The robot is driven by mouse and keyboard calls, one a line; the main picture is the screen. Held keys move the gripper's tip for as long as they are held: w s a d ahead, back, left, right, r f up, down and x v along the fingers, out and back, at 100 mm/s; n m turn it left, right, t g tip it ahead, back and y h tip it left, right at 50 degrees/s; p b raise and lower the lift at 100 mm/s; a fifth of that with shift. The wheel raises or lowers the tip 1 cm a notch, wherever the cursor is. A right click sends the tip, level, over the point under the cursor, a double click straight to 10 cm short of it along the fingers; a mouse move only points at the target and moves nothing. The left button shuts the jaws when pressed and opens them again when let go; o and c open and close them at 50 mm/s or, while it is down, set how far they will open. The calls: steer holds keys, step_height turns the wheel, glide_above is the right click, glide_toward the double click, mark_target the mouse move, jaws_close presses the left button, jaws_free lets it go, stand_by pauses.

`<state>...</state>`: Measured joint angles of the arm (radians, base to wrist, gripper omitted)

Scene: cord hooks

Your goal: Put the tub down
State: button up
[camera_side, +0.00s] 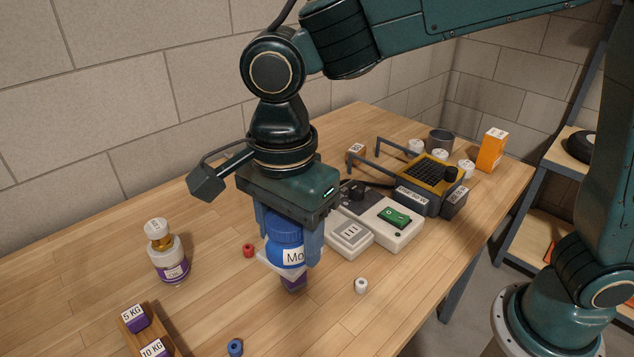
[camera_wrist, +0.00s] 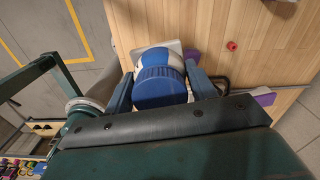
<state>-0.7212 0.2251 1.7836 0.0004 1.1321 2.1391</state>
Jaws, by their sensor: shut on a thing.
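The tub (camera_side: 285,237) is blue with a ribbed blue lid and a white label starting "Mo". My gripper (camera_side: 289,245) is shut on it, one finger on each side, pointing down over the table. The tub looks upright. In the wrist view the tub (camera_wrist: 160,80) sits between the two blue-grey fingers, lid towards the camera. The tub's underside is hidden.
A white bottle with a gold neck (camera_side: 168,255) stands to the left. Grey-white devices (camera_side: 385,222) and a yellow-black box (camera_side: 430,180) stand to the right. Red (camera_side: 249,250), white (camera_side: 361,286) and blue (camera_side: 235,347) small pieces lie around. A wooden rack (camera_side: 148,332) holds purple weights.

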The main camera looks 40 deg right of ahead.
steer(key=w+a+n, duration=0.1)
steer(key=w+a, duration=0.1)
steer(key=w, duration=0.5)
steer(key=w+a+n, duration=0.1)
steer(key=w+a, duration=0.2)
steer(key=w, duration=0.4)
steer(key=shift+w+n, duration=0.25)
steer(key=shift+n, duration=0.15)
steer(key=shift+a+f, duration=0.1)
step_height(320, 180, down, 20)
steer(key=shift+r, duration=0.1)
stand_by(0.4)
steer(key=o, duration=1)
step_height(320, 180, up, 12)
stand_by(0.5)
